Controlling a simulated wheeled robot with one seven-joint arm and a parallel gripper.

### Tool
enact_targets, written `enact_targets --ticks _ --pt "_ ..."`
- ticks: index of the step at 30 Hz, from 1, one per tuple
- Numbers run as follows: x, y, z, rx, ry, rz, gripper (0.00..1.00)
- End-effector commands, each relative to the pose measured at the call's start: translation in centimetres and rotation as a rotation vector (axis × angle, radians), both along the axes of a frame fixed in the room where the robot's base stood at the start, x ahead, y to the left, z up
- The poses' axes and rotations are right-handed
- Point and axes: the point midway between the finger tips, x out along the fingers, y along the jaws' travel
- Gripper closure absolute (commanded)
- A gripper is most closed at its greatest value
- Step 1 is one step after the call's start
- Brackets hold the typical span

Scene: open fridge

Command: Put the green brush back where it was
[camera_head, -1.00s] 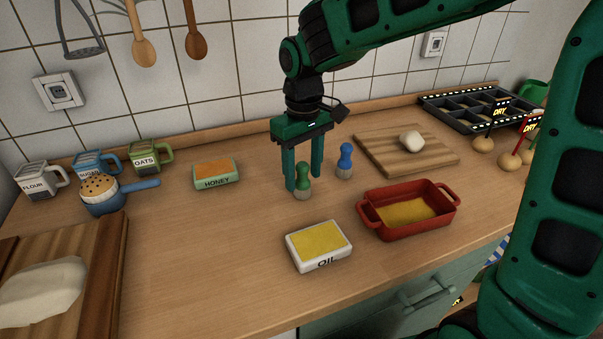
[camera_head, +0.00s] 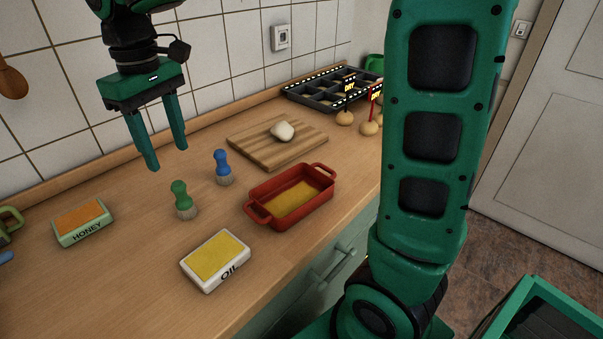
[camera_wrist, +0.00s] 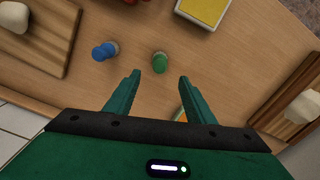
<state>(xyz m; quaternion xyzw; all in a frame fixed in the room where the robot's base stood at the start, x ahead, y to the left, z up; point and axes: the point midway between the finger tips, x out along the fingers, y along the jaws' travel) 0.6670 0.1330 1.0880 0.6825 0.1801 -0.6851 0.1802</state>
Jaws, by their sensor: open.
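The green brush (camera_head: 182,200) stands upright on the wooden counter, bristles down, between the honey dish and the blue brush (camera_head: 222,166). My gripper (camera_head: 170,168) is open and empty, raised above the counter behind the green brush and clear of it. In the wrist view the green brush (camera_wrist: 160,62) lies ahead of the gap between my open fingers (camera_wrist: 159,78), with the blue brush (camera_wrist: 105,51) to its left. Nothing is between the fingers.
A white oil dish (camera_head: 241,247) and a red baking dish (camera_head: 262,197) stand in front and to the right. A honey dish (camera_head: 86,236) is at left. A cutting board (camera_head: 245,146) with a white lump and a dark divided tray (camera_head: 300,100) are farther back.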

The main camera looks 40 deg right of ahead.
Motion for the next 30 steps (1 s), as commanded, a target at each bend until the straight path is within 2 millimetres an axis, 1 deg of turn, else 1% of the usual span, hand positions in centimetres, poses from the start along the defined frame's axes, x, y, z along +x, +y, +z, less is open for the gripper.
enact_targets --ticks 2,4,5,8,9,11,12,14,15,16,18,21,22,24,26,30 --pt "-0.1 -0.7 -0.1 -0.003 -0.001 -0.016 0.51" --pt "-0.4 -2.6 -0.3 -0.011 -0.004 -0.061 0.51" --pt "-0.6 -3.9 -0.5 -0.015 -0.007 -0.092 0.51" --pt "-2.5 -10.1 -1.4 -0.033 -0.014 -0.24 0.51" --pt "-3.7 -12.9 -1.9 -0.039 -0.016 -0.315 0.51" --pt "-6.1 -17.2 -2.9 -0.046 -0.018 -0.434 0.51" --pt "-7.9 -19.8 -3.6 -0.048 -0.018 -0.514 0.51" --pt "-10.9 -23.2 -4.8 -0.046 -0.017 -0.629 0.51" --pt "-13.0 -25.0 -5.7 -0.043 -0.014 -0.7 0.51" --pt "-14.5 -26.2 -6.3 -0.04 -0.013 -0.752 0.51" --pt "-17.8 -28.3 -7.8 -0.029 -0.008 -0.857 0.51" --pt "-21.6 -29.9 -9.7 -0.014 -0.001 -0.972 0.51" --pt "-22.4 -30.1 -10.1 -0.009 0.001 -0.997 0.51" --pt "-23.9 -30.4 -10.9 -0.001 0.004 -1.04 0.51" --pt "-24.6 -30.5 -11.3 0.004 0.006 -1.062 0.51" --pt "-25.0 -30.6 -11.5 0.006 0.006 -1.075 0.51"
